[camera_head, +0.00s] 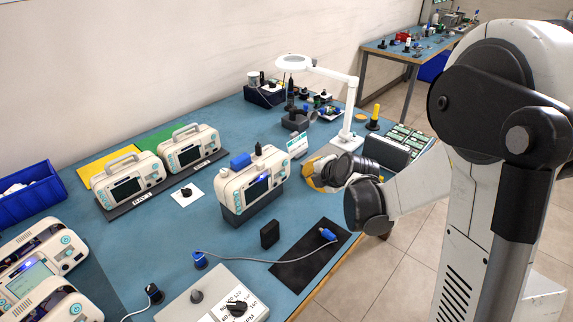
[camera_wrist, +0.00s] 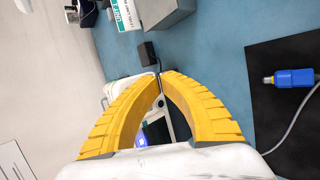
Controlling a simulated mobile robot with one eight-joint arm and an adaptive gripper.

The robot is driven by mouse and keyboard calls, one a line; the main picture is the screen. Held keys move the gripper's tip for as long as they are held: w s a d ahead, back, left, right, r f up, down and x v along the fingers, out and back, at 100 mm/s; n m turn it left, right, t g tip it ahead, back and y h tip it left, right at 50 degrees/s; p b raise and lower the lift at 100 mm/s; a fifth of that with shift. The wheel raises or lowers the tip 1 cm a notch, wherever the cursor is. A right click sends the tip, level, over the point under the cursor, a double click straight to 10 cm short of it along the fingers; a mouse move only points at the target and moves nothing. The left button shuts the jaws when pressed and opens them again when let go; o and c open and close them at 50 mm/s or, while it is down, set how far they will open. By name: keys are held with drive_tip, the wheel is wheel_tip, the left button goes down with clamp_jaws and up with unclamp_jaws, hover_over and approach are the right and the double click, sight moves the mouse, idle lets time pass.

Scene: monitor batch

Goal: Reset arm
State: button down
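My arm reaches in from the right of the head view and bends down over the table. My gripper (camera_head: 318,173) has yellow fingers and hangs above the table, to the right of the middle monitor (camera_head: 252,182). In the wrist view, the two curved fingers of my gripper (camera_wrist: 160,76) meet at their tips with nothing visible held between them. Part of a monitor with a lit blue spot shows through the gap behind the fingers.
A black mat (camera_head: 300,268) with a blue connector (camera_head: 327,234) and cable lies at the table's front edge. A white magnifier lamp (camera_head: 347,125) and a dark tray of green boards (camera_head: 405,140) stand near my gripper. More monitors and a blue bin (camera_head: 30,195) are left.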

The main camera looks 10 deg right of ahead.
idle(0.3)
drive_tip(key=s+r+m+g, duration=0.1)
drive_tip(key=s+r+m, duration=0.2)
drive_tip(key=s+m, duration=0.4)
drive_tip(key=s+a+r+m+h, duration=0.1)
drive_tip(key=s+r+m, duration=0.2)
drive_tip(key=s+m, duration=0.5)
drive_tip(key=s+r+m+g+h, duration=0.1)
drive_tip(key=s+r+m, duration=0.3)
drive_tip(key=s, duration=0.9)
drive_tip(key=m, duration=0.3)
drive_tip(key=shift+a+m+g, duration=0.3)
drive_tip(key=shift+a+m, duration=0.1)
